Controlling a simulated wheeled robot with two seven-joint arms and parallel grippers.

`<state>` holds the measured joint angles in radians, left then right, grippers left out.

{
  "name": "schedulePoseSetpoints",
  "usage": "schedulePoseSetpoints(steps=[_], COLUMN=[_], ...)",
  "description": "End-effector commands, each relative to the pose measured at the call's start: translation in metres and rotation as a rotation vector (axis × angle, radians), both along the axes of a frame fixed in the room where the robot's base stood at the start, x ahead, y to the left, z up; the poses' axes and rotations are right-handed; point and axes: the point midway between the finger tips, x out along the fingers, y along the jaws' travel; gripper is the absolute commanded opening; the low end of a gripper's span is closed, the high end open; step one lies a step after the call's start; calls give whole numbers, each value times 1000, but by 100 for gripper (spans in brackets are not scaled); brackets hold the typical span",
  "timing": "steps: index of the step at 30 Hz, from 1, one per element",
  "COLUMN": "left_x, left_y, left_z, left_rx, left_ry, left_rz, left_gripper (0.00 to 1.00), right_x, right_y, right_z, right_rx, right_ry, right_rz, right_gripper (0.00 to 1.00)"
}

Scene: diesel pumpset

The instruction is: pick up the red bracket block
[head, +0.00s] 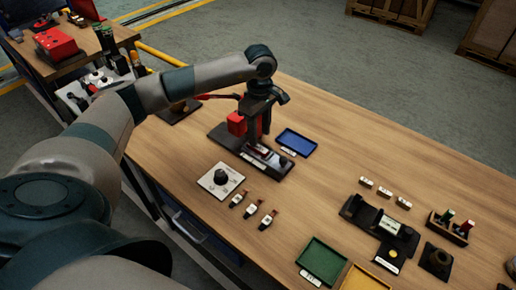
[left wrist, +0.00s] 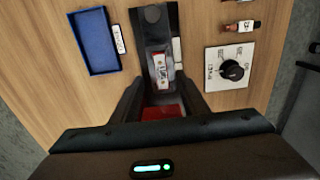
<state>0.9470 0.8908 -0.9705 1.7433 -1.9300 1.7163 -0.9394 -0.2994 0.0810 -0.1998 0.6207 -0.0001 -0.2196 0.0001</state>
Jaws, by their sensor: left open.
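The red bracket block (head: 237,123) stands at the back end of a black base plate (head: 226,139) on the wooden table. My left gripper (head: 256,136) is over this plate, right at the block, and hides part of it in the head view. In the left wrist view the red block (left wrist: 163,112) shows low between the two spread fingers of my left gripper (left wrist: 160,95). That gripper is open. I cannot tell whether the fingers touch the block. My right gripper is not in view.
A blue tray (head: 297,142) lies close beside the plate. A white panel with a black knob (head: 220,177) and several small tools (head: 253,209) lie in front. Green tray (head: 322,258) and black fixtures (head: 381,225) stand at right. The table's back right is clear.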

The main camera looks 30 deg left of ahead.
Motion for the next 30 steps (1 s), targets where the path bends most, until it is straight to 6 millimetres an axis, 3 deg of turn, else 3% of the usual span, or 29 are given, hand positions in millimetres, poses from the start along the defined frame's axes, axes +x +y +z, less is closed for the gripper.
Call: schedulePoseSetpoints(steps=[5, 16, 30], left_x=[-1, -3, -2], left_y=[2, 4, 4], left_z=[-8, -47, -51], left_rx=[0, -1, 0], left_ry=[3, 3, 0], left_rz=[1, 0, 0], left_gripper=[41, 41, 41], right_x=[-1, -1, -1], right_y=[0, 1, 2], right_z=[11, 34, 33], right_rx=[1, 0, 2], right_ry=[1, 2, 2], right_rz=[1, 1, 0], right_gripper=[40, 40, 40])
